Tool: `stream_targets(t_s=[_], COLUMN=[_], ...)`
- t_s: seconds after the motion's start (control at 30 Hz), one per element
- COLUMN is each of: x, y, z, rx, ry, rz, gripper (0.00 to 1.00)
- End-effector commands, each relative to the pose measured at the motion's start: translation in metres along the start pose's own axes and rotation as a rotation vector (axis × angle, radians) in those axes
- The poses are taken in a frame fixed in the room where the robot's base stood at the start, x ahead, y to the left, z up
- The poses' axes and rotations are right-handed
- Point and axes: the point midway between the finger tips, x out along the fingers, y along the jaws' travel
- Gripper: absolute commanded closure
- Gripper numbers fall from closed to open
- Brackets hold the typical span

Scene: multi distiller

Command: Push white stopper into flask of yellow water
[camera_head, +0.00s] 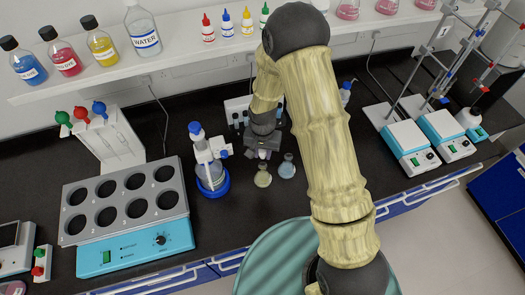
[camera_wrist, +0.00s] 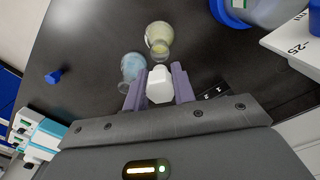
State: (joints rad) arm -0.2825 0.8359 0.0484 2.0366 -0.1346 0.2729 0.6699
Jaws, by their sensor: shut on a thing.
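My gripper (camera_wrist: 160,88) is shut on the white stopper (camera_wrist: 160,84), which sits between its two purple-grey fingers in the wrist view. The flask of yellow water (camera_wrist: 159,36) stands on the black bench just beyond the stopper; its neck points toward the stopper in that view, and I cannot tell whether they touch. In the head view the yellow flask (camera_head: 263,178) stands just below my gripper (camera_head: 262,154). A flask of pale blue water (camera_head: 287,168) stands close to its right; in the wrist view it (camera_wrist: 133,66) is left of the stopper.
A bottle in a blue-based holder (camera_head: 212,172) stands left of the flasks. A heating block with several wells (camera_head: 124,205) is farther left. Hotplates with stands (camera_head: 410,142) are at the right. A shelf with bottles (camera_head: 180,58) runs behind.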

Motion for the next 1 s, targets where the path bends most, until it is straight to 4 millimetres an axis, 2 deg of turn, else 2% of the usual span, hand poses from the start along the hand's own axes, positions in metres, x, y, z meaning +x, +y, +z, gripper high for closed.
stream_targets(t_s=[0.6, 1.0], x=[0.047, 0.05], y=[0.0, 0.0], z=[0.0, 0.0], rx=[0.0, 0.0], ry=[0.0, 0.0], rz=[0.0, 0.0], gripper=[0.95, 0.95])
